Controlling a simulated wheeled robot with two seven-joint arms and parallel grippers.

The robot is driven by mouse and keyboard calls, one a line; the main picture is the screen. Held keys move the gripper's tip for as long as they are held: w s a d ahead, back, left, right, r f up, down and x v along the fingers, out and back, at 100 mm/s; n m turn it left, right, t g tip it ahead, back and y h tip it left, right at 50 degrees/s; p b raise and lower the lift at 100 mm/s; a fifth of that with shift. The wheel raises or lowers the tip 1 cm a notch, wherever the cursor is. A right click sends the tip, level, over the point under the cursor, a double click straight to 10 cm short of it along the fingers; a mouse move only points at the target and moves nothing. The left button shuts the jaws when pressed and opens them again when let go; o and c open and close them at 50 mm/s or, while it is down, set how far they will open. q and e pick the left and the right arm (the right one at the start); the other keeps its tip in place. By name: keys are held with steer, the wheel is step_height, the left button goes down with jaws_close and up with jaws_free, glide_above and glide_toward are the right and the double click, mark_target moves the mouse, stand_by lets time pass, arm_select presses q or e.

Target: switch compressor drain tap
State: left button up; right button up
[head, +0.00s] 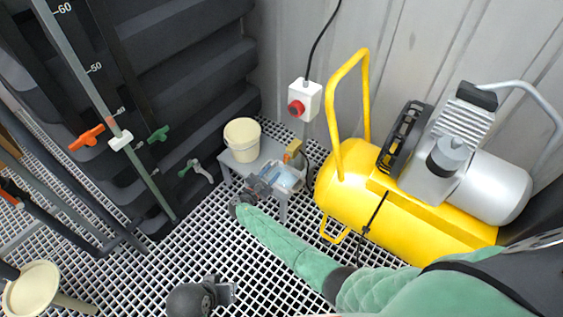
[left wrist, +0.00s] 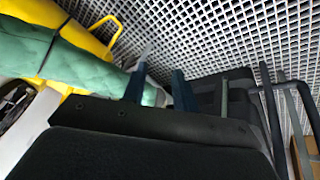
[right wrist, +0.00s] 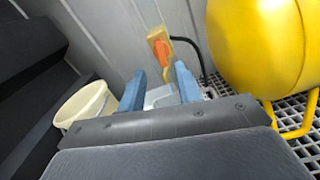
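A yellow block with an orange lever (right wrist: 162,50) is on the wall side in the right wrist view, with a black hose leading from it; in the head view it (head: 292,151) is just beyond my right gripper (head: 284,176). The right gripper's blue fingers (right wrist: 160,72) are apart with the lever beyond their tips, not touching it. I cannot tell whether this lever is the drain tap. The yellow compressor (head: 400,220) stands to the right; its underside is hidden. My left gripper (left wrist: 159,74) is open and empty over the grating in the left wrist view.
A small grey table (head: 229,167) carries a cream bucket (head: 242,138) left of my right gripper. A red-button switch box (head: 305,99) hangs above. Orange (head: 87,138) and green (head: 158,134) levers are at the left. Open floor grating (head: 200,235) lies in front.

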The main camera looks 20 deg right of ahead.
mark_target(284, 159)
steer(key=shift+p+x, duration=0.5)
steer(key=shift+x, duration=3.4)
jaws_close()
